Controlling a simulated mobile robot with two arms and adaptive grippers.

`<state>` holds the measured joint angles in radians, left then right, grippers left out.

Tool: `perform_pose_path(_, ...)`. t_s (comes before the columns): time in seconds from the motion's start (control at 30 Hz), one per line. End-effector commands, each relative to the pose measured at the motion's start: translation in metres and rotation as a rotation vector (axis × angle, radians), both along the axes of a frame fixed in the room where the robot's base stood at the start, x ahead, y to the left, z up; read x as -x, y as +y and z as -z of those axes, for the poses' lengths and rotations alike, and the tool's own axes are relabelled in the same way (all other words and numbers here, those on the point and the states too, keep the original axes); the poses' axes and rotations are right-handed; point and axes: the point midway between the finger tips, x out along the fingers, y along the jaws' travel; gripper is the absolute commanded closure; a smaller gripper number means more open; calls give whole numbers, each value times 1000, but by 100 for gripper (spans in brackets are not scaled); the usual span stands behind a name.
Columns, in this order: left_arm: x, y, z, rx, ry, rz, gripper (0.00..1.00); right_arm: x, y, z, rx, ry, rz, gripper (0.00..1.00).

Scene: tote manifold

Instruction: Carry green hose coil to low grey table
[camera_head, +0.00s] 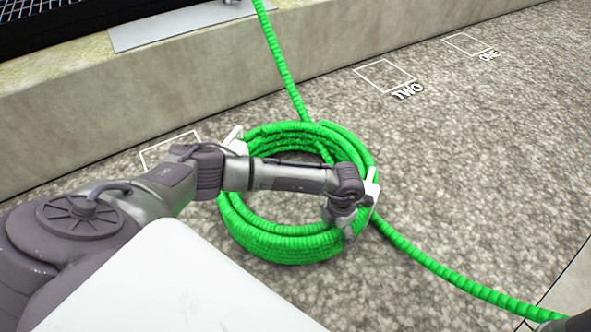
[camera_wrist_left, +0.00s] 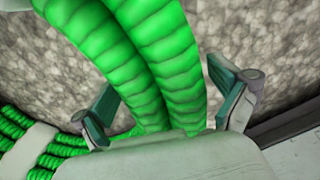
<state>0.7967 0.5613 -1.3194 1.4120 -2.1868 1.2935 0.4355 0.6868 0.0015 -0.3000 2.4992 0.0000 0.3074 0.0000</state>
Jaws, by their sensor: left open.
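The green hose coil (camera_head: 285,240) lies on the speckled ground in the head view, with white ties (camera_head: 370,192) on it. My left arm reaches across it, and my left gripper (camera_head: 345,228) is at the coil's right side. In the left wrist view the gripper (camera_wrist_left: 168,108) is open, its green-padded fingers apart on either side of thick green hose strands (camera_wrist_left: 140,60). My arm hides part of the coil. No low grey table can be made out. My right gripper is not in view.
One hose length (camera_head: 280,65) runs up over the pale concrete ledge (camera_head: 130,105); another (camera_head: 440,268) trails to the lower right. Painted squares marked TWO (camera_head: 385,76) and ONE (camera_head: 468,44) lie on the ground. The ground right of the coil is mostly clear.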

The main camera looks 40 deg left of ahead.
Motion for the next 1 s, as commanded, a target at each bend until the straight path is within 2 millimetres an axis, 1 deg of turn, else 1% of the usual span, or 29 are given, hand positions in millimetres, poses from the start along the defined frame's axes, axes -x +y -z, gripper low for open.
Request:
perform_pose_path(0.03,0,0,4,0,-1,0,2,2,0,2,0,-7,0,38)
perform_pose_path(0.27,0,0,3,0,0,0,2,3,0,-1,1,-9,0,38)
perform_pose_path(0.37,0,0,3,0,0,0,17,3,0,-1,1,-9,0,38)
perform_pose_path(0.4,0,0,3,0,0,0,24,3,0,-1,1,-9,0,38)
perform_pose_path(0.47,0,0,3,0,0,0,34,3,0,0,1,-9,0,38)
perform_pose_path(0.5,0,0,3,0,0,0,40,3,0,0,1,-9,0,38)
perform_pose_path(0.57,0,0,3,0,0,0,50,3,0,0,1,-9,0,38)
perform_pose_path(0.6,0,0,3,0,0,0,57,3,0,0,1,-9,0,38)
perform_pose_path(0.83,0,0,3,0,0,0,95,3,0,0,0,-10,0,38)
perform_pose_path(0.87,-3,1,1,-3,-7,0,98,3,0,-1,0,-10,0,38)
perform_pose_path(1.0,-3,1,1,-4,-6,0,99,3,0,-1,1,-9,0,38)
